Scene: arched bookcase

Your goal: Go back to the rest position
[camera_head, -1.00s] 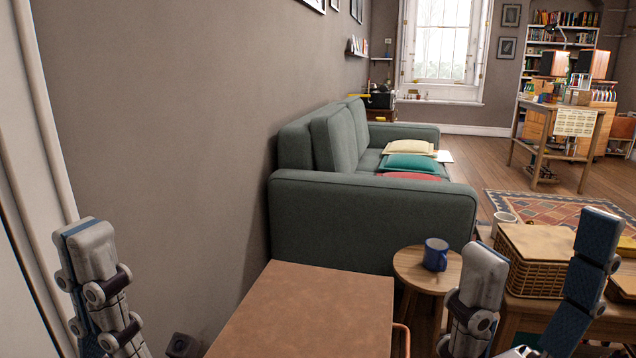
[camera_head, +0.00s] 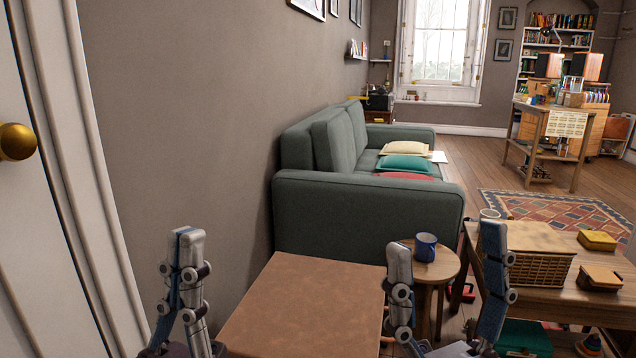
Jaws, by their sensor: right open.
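My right gripper (camera_head: 446,248) is at the lower right in the head view. Its two fingers point up and stand wide apart with nothing between them; they overlap the round side table and the wicker basket in the picture. My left gripper (camera_head: 186,245) points up at the lower left, in front of the bare wall. It is seen edge-on, so the gap between its fingers does not show. No held object shows in it.
A brown-topped cabinet (camera_head: 300,308) lies between my grippers. A round side table (camera_head: 437,266) holds a blue mug (camera_head: 425,247). A wicker basket (camera_head: 540,268) stands on a wooden table (camera_head: 600,310). A green sofa (camera_head: 365,213) is beyond. A white door (camera_head: 30,230) is at left.

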